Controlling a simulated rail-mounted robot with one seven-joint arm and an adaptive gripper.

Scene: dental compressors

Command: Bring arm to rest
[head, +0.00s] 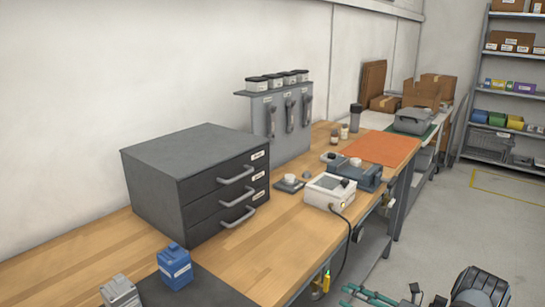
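My gripper is not visible in the head view, and I cannot see the pose of my arm. A dark rounded shape (480,287) shows at the bottom right edge, cut off by the frame. I cannot tell what it is.
A wooden workbench (90,245) runs along the wall. It carries a dark drawer cabinet (155,185), a blue box (174,268), a white device (329,191) with a hanging cable, and an orange mat (376,149). Shelves (512,17) stand at the back right. Open floor (455,225) lies right of the bench.

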